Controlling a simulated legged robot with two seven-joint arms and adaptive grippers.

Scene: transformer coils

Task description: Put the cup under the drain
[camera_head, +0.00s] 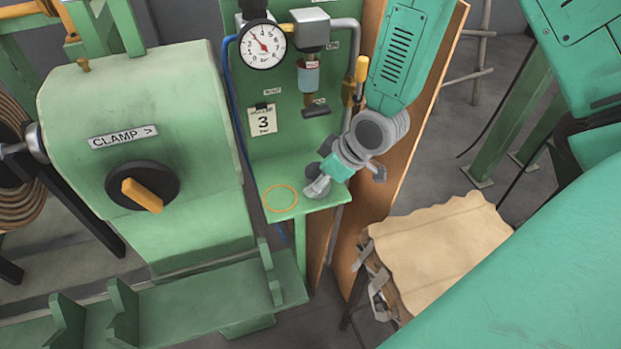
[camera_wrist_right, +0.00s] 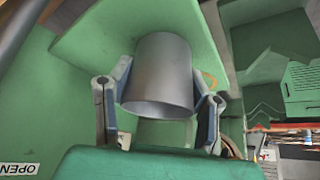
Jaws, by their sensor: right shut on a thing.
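My right gripper (camera_head: 322,180) is low over the right end of a small green shelf (camera_head: 318,203). It is shut on a plain grey cup, which shows clearly between the two fingers in the right wrist view (camera_wrist_right: 158,75). In the head view the cup is mostly hidden by the gripper. I cannot tell whether it touches the shelf. An orange ring (camera_head: 280,198) is marked on the shelf, to the left of the gripper. Above the shelf a filter with a clear bowl (camera_head: 308,76) hangs on the panel, with a dark drain part (camera_head: 316,109) below it. My left gripper is not in view.
A pressure gauge (camera_head: 263,46) and a card with a 3 (camera_head: 263,121) are on the panel. A large green housing with a clamp knob (camera_head: 143,190) stands to the left. A brown board (camera_head: 397,170) rises behind my right arm. A cloth-topped stand (camera_head: 440,248) is at the right.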

